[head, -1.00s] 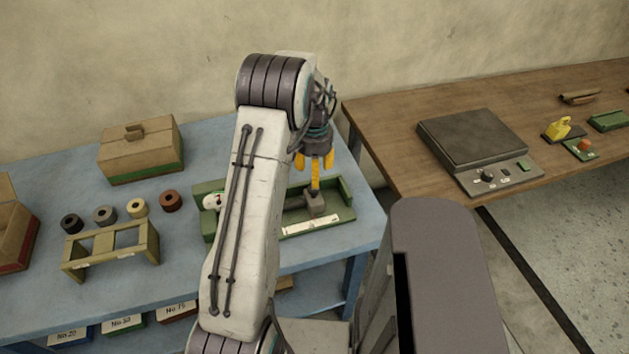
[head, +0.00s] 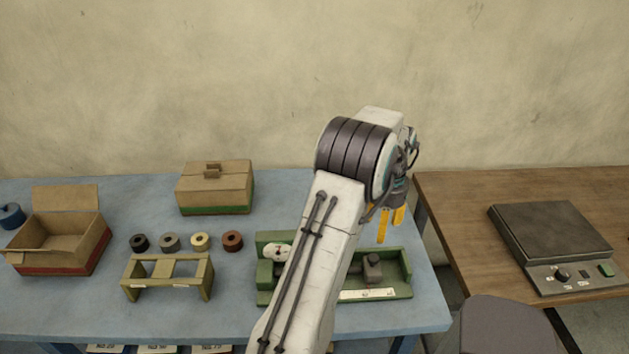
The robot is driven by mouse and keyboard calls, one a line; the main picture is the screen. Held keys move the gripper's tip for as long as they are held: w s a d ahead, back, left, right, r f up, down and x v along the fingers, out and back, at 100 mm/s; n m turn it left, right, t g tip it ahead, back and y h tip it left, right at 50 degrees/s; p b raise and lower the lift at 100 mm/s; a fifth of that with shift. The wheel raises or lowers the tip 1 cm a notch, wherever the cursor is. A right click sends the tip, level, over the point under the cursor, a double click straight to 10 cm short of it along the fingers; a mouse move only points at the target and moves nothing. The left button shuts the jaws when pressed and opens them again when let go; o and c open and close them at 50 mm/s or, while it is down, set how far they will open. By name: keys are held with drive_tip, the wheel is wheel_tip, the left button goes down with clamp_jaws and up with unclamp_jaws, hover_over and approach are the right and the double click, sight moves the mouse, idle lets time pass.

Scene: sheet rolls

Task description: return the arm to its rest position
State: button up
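My arm rises from the bottom middle of the head view, and its elbow stands in front of the blue table. My gripper (head: 391,222) hangs down at the arm's far end, with its yellow fingers pointing downward. A small gap shows between the fingers, and nothing is seen held in them. My gripper appears above the right end of a green tray-like fixture (head: 402,289). That fixture holds a grey block (head: 372,268) and a white round piece (head: 277,251). My arm hides the fixture's middle.
The blue table (head: 100,318) also carries an open box (head: 62,257), a closed carton (head: 216,191), several small rolls (head: 200,241) and an olive stand (head: 130,283). A wooden table (head: 470,215) with a scale (head: 551,232) stands at the right. A wall is behind.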

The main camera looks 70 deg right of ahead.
idle(0.4)
drive_tip(key=w+a+f+n+y, duration=0.2)
drive_tip(key=a+f+n, duration=0.15)
drive_tip(key=a, duration=0.65)
drive_tip(key=w+a+r+n+h, duration=0.1)
drive_tip(key=w+a+r+n, duration=0.3)
drive_tip(key=w+a, duration=0.45)
drive_tip(key=w+a+r+n, duration=0.3)
drive_tip(key=w+a+r, duration=0.2)
drive_tip(key=w+a, duration=0.4)
drive_tip(key=w+a+r+n+t, duration=0.2)
drive_tip(key=a+n, duration=0.4)
drive_tip(key=a, duration=0.4)
drive_tip(key=w+a+r+n+t+h, duration=0.1)
drive_tip(key=a+r+n, duration=0.4)
drive_tip(key=a, duration=0.5)
drive_tip(key=shift+w+n+t, duration=0.55)
drive_tip(key=shift+w+t, duration=0.15)
drive_tip(key=shift+w, duration=0.35)
drive_tip(key=shift+d+r, duration=0.1)
